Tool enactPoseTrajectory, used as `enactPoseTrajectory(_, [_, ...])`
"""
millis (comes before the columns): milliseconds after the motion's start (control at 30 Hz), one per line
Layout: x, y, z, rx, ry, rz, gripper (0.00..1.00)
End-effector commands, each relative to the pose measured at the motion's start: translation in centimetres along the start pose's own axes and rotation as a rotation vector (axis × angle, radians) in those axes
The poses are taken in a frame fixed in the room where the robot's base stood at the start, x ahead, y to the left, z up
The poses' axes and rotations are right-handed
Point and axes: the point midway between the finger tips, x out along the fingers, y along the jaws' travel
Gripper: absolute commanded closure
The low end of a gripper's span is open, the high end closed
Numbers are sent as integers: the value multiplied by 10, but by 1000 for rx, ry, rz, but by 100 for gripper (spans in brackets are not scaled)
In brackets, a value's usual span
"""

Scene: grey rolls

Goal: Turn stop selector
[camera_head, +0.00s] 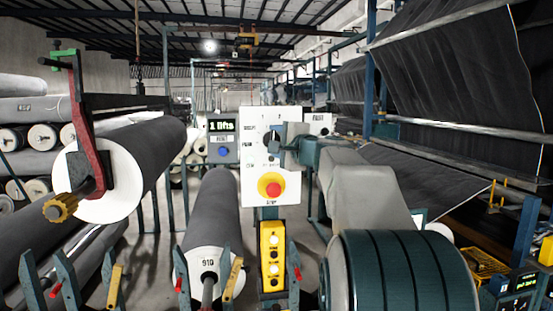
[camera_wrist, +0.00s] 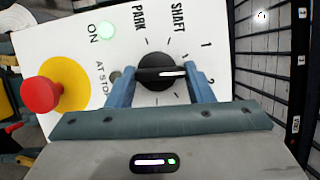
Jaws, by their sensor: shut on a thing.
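The selector is a round black knob (camera_wrist: 160,71) with a white pointer line on a white panel (camera_head: 256,187). Its labels include PARK, SHAFT, 1 and 2. In the wrist view the pointer lies to the right, roughly toward the 2. My gripper (camera_wrist: 163,82) has its two blue fingers on either side of the knob, shut on it. In the head view my gripper (camera_head: 281,143) reaches the panel from the right and hides part of the knob and labels. A red stop button (camera_head: 270,186) on a yellow disc sits below the knob.
A display box (camera_head: 221,140) reading "1 lifts" with a blue button stands left of the panel. A yellow push-button box (camera_head: 272,258) hangs below. Dark fabric hangs at right.

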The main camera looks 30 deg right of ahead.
Motion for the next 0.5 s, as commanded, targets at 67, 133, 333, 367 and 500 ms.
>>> enactPoseTrajectory(67, [0, 10, -1, 67, 0, -29, 75])
enactPoseTrajectory(133, [0, 11, -1, 129, 0, -54, 75])
enactPoseTrajectory(333, [0, 12, -1, 306, -1, -126, 75])
enactPoseTrajectory(367, [0, 12, -1, 332, -1, -137, 75])
enactPoseTrajectory(500, [0, 13, -1, 455, 0, -187, 75])
